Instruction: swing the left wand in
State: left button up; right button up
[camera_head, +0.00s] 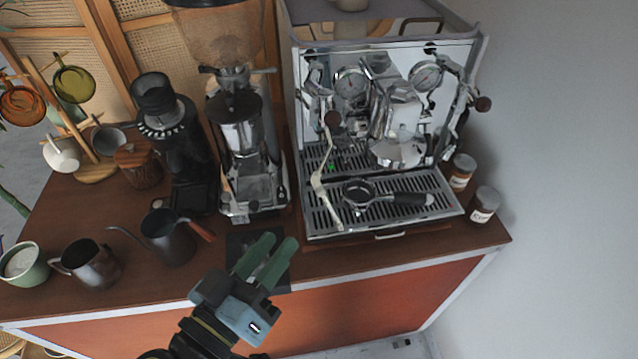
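The espresso machine (385,60) stands at the back right of the counter. Its left wand (320,186) is a thin pale tube hanging from the machine's left side, below a dark round knob. It slants down over the drip tray, and its lower end is near the tray's front left. My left gripper (279,241) is over the counter's front edge, left of and nearer than the wand, apart from it. Its two green fingers are parted and empty, pointing toward the machine. My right gripper is not in view.
A portafilter (358,194) lies on the drip tray (440,199), right of the wand. A grinder (243,145) stands left of the machine. A dark kettle (168,238) and a pitcher (92,265) are at the left. Two jars (484,205) stand at the right.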

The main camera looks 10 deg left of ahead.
aim_at(317, 192)
pick_arm(q)
jog(key=x, duration=0.4)
jog(key=p+x, duration=0.1)
jog(key=x, duration=0.4)
jog(key=p+x, duration=0.1)
jog(key=x, duration=0.3)
jog(key=shift+w+a+f, duration=0.1)
jog(key=shift+w+f, duration=0.15)
jog(key=shift+f, duration=0.1)
grip_shut()
